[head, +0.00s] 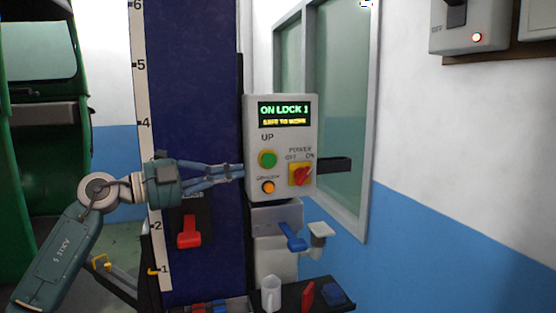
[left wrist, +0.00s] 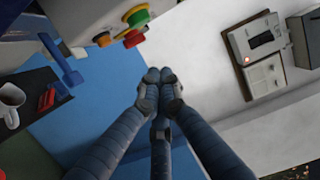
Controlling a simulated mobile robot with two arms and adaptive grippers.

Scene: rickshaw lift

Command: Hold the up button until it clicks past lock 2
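The grey control box (head: 282,112) has a lit display (head: 284,115) reading "ON LOCK 1", with a second line that looks like "SAFE TO WORK". The green up button (head: 267,158) sits under the word UP. It also shows at the top of the left wrist view (left wrist: 137,17). My left gripper (head: 240,172) points at the box's left edge, a little below the button's height. In the left wrist view its fingertips (left wrist: 160,76) meet with nothing between them and look apart from the button. My right gripper is out of view.
An orange button (head: 268,187) is below the green one, and a red power switch (head: 301,174) is to its right. The blue lift column (head: 195,80) with a numbered scale stands left. A blue lever (head: 291,238) and a tray with a mug (head: 270,294) are below.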

